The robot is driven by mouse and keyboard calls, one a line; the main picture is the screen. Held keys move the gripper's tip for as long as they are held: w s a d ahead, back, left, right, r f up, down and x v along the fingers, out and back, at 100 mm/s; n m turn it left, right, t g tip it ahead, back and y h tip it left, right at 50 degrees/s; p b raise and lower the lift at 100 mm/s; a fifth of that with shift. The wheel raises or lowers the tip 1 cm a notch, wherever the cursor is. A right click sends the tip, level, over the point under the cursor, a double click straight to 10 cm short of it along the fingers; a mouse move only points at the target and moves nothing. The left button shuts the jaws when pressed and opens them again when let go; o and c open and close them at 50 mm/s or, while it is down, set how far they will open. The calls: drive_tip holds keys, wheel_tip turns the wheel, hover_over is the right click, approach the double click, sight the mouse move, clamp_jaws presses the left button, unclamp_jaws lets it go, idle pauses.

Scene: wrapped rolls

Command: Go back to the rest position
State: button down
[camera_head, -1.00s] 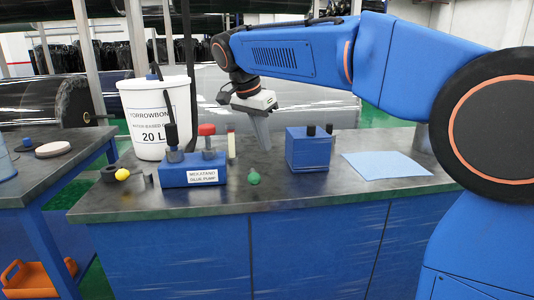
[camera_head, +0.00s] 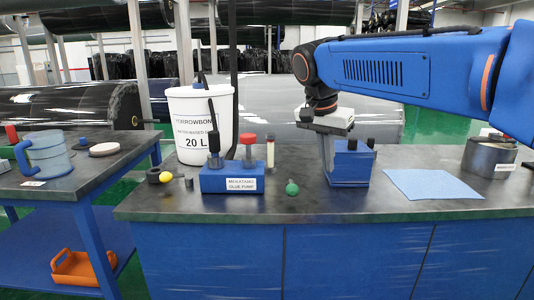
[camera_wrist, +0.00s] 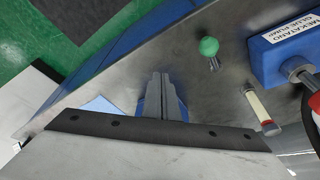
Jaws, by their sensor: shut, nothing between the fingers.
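My gripper (camera_head: 329,178) hangs from my blue arm above the dark worktop, its fingers pointing down. In the head view it overlaps the left part of a blue box with two black knobs (camera_head: 352,165); I cannot tell whether they touch. In the wrist view my gripper (camera_wrist: 162,77) has its two fingers together with nothing between them. Part of a blue shape shows behind the fingers there. The arm is raised and stretched out over the worktop (camera_head: 400,208).
On the worktop stand a white bucket (camera_head: 185,150), a blue glue pump (camera_head: 232,181), a green ball-topped item (camera_head: 292,188), a light blue sheet (camera_head: 432,184) and a metal can (camera_head: 490,158). A side table (camera_head: 85,180) holds a blue jug (camera_head: 46,155). An orange tray (camera_head: 85,275) sits below.

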drive_tip(key=s+d+f+n+t+y, duration=0.1)
drive_tip(key=s+d+f+n, duration=0.3)
drive_tip(key=s+f, duration=0.7)
drive_tip(key=s+d+f+n+t+y, duration=0.1)
drive_tip(key=s+d+f+n, duration=0.3)
drive_tip(key=s+d+f, duration=0.4)
drive_tip(key=s+f, duration=0.3)
drive_tip(key=s, duration=0.3)
drive_tip(key=shift+s+f+n+y, duration=0.3)
drive_tip(key=shift+f, duration=0.05)
drive_tip(key=shift+a, duration=0.1)
